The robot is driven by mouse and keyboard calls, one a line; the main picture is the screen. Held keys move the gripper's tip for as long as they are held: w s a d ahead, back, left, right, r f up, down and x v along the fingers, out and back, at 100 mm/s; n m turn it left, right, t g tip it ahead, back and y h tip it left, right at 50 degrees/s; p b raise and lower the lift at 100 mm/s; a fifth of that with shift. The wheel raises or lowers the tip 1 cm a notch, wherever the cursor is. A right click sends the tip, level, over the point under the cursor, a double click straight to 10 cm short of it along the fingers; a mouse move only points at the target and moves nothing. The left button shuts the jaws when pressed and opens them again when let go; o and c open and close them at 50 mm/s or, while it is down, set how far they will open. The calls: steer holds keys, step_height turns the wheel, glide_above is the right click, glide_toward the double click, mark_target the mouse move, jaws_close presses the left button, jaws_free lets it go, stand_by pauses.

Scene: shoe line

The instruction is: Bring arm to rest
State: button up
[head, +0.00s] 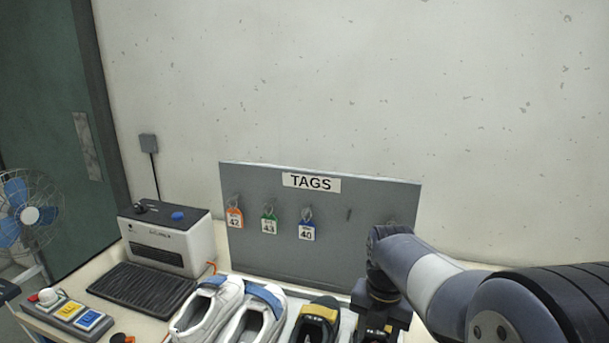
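My arm comes in from the right edge and bends down at its wrist. My gripper (377,326) points down at the bottom edge, just right of a black and yellow item (318,318) that may be a shoe. The gripper's fingertips are cut off by the picture edge, so I cannot tell whether it is open or holds anything. The arm hides the right part of the tag board.
A grey TAGS board (270,184) stands behind, with orange, green and blue tags hanging. White and blue shoes (238,308) lie at front. A machine (172,240), a button box (70,312) and a fan (28,214) are left.

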step_height(320, 180, down, 4)
steer(key=shift+r, duration=0.15)
step_height(320, 180, up, 3)
steer(key=shift+f+p, duration=0.2)
steer(key=shift+p, duration=0.95)
steer(key=shift+r, duration=0.45)
